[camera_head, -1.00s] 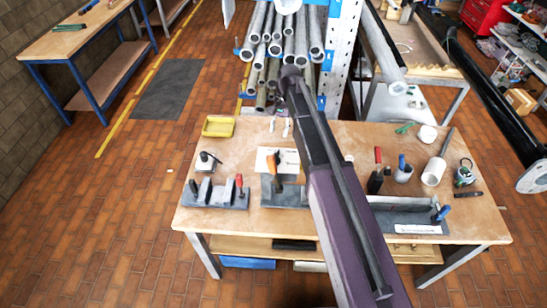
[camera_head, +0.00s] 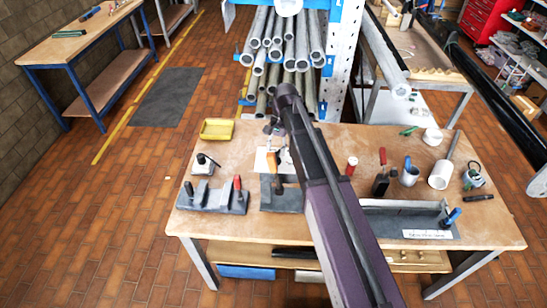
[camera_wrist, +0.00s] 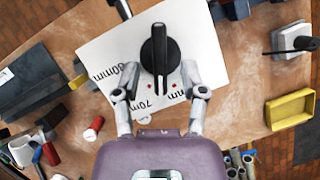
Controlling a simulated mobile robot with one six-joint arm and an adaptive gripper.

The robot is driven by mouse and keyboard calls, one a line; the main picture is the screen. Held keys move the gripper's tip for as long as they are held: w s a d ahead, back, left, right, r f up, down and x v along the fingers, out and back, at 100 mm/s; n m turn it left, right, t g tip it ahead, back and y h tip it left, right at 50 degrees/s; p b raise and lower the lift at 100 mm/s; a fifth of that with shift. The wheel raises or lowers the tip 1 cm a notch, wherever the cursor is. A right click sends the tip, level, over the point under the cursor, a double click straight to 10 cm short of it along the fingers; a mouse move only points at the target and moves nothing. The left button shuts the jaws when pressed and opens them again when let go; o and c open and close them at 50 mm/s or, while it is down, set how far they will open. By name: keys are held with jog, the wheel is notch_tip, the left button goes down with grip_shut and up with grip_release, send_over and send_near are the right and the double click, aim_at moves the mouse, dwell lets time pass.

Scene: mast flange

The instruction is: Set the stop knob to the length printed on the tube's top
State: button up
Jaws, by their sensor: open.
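A white plate (camera_wrist: 204,72) with printed lengths lies on the bench; it also shows in the head view (camera_head: 262,166). A black knob (camera_wrist: 160,50) with a pale lengthwise stripe stands on it. One print reads like 80mm, its first digit unclear; 70 mm is partly covered near my gripper. Small red dots lie near the knob. My gripper (camera_wrist: 159,98) is open, its two grey fingers apart on either side of the knob's near end. I cannot see contact. In the head view my arm hides much of this area. I cannot single out the tube or its print.
A grey fixture with a labelled strip (camera_head: 428,234) stands right, its text unreadable. A red-handled fixture (camera_head: 212,200) stands left. Racked pipes (camera_head: 285,50) stand behind the bench.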

jog(key=shift+b+x, duration=0.6)
jog(key=shift+x, duration=0.3)
grip_shut()
